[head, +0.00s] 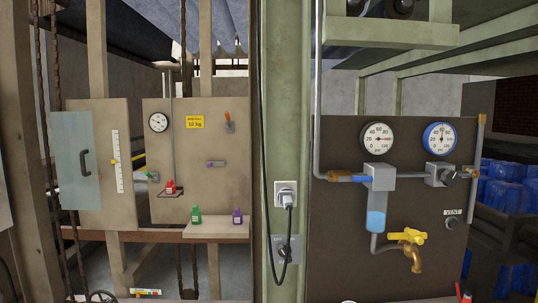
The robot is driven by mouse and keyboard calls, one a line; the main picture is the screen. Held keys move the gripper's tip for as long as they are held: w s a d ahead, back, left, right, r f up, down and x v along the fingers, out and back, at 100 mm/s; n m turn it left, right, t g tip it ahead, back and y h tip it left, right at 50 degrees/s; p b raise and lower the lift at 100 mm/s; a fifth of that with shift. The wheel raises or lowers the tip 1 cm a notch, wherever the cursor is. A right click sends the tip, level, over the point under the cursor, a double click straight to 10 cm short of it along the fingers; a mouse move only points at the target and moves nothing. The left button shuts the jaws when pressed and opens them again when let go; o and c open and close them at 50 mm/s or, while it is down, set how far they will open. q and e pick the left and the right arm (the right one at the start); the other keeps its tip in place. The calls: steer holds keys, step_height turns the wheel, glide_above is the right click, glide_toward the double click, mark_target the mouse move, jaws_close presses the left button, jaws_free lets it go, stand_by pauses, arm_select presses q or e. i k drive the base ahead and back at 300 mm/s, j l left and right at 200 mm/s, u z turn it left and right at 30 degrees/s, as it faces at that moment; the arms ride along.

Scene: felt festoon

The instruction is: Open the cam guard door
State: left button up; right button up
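A translucent blue-grey panel with a dark upright handle (85,163) is at the left in the head view; it looks like the cam guard door (68,188). It stands in front of the left part of a beige board (120,205) and reaches a little past that board's left edge. I cannot tell whether it is fully shut or slightly ajar. What lies behind it does not show clearly. Neither of my grippers is in view.
A white scale (119,160) is right of the panel. A second beige board holds a gauge (158,122) and an orange lever (229,120). Green (195,215) and purple (237,216) bottles stand on a shelf (215,230). A green post (285,120) separates this from a dark pipe board (340,220).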

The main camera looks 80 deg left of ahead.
mark_target(73, 132)
steer(key=u, duration=3.7)
steer(key=i, duration=0.8)
steer(key=i+l+u, duration=0.1)
steer(key=i, duration=0.75)
steer(key=i+l+u, duration=0.1)
steer(key=i, duration=0.7)
